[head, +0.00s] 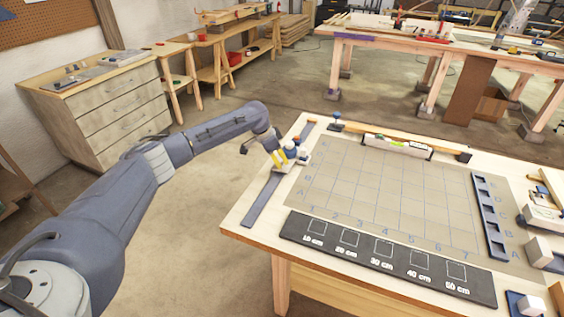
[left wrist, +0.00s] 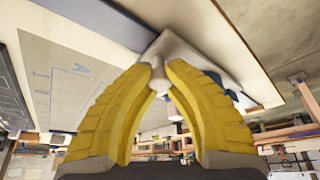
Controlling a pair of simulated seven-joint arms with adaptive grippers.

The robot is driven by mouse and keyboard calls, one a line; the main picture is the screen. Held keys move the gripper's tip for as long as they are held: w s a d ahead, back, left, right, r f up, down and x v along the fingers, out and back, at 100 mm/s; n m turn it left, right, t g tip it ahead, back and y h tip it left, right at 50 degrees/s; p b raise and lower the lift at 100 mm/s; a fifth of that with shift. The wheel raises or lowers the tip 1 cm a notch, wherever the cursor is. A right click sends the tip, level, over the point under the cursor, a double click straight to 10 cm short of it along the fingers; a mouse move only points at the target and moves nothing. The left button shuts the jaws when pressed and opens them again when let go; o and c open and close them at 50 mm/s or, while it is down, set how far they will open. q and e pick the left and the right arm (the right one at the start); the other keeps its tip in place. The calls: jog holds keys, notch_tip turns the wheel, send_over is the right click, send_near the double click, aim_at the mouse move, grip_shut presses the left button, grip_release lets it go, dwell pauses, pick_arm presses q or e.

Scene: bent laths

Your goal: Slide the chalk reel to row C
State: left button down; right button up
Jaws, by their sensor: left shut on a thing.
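The chalk reel (head: 303,158), a whitish piece with a blue round part, sits on the dark rail (head: 263,202) along the table's left side. It stands beside the grid board (head: 375,190), farther up the rail than the letters A and B; I cannot read the row letter beside it. My left gripper (head: 281,158), with yellow fingers, is shut on the reel from the left. In the left wrist view the fingers (left wrist: 162,85) close around a pale part of the reel (left wrist: 175,52), and partly hide it. My right gripper is not in view.
A black board (head: 385,258) with squares marked in cm lies along the front edge. A dark slotted strip (head: 488,218) stands at the grid's right. A level (head: 398,144) lies at the back. The grid's surface is clear.

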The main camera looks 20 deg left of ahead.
pick_arm(q)
jog(key=shift+d, duration=0.25)
jog(key=c, duration=1.5)
grip_release()
jog(key=o, duration=0.3)
jog(key=shift+a, duration=0.1)
jog(key=shift+a+r, duration=0.1)
jog(key=v, duration=1.1)
jog(key=shift+r, duration=0.4)
